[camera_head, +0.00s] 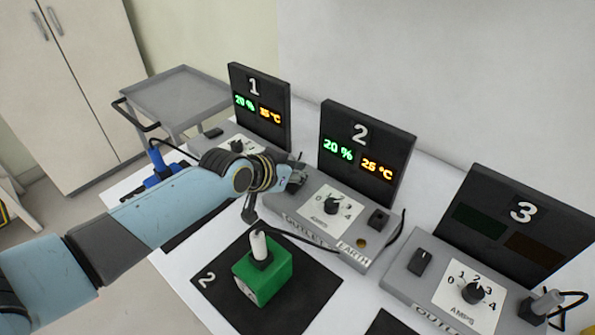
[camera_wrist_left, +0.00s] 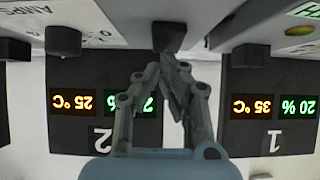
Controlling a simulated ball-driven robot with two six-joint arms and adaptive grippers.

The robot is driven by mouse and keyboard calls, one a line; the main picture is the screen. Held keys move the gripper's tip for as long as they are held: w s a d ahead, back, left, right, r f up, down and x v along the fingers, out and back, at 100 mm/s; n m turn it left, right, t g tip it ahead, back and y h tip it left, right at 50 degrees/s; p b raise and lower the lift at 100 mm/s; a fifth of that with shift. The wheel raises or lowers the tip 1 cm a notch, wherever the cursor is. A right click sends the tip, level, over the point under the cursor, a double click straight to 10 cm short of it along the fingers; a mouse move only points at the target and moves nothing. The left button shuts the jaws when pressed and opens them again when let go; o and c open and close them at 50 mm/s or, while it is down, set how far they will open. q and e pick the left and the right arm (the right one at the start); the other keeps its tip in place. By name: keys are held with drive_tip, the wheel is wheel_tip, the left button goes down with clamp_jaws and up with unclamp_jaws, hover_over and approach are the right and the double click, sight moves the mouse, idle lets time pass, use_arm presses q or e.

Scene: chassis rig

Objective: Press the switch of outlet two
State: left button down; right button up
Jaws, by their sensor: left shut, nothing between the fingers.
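Outlet two is a grey box (camera_head: 290,208) with a dial knob (camera_head: 333,206) and an upright black panel (camera_head: 352,176) marked 2, reading 20 % and 25 °C. My left gripper (camera_head: 297,178) is shut and empty over the left end of this box. In the head view it hides the switch. In the left wrist view, which is upside down, the black switch (camera_wrist_left: 169,35) shows just beyond the closed fingertips (camera_wrist_left: 167,60). I cannot tell whether they touch it. The dial knob (camera_wrist_left: 63,40) is beside it. My right gripper is not in view.
A green battery block (camera_head: 263,273) with a cable stands on a black mat in front of outlet two. Outlet one's panel (camera_head: 260,105) is lit and close by on the left. Outlet three's panel (camera_head: 515,225) is dark. A grey cart (camera_head: 175,95) stands behind.

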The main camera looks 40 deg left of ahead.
use_arm(q)
drive_tip(key=shift+w+f+b, duration=0.2)
drive_tip(key=shift+f+b, duration=0.15)
drive_tip(key=shift+f, duration=0.1)
drive_tip(key=shift+s, duration=0.15)
drive_tip(key=shift+s+r+p, duration=0.1)
drive_tip(key=shift+s+p, duration=0.25)
drive_tip(key=shift+p, duration=0.1)
drive_tip(key=shift+s, duration=0.45)
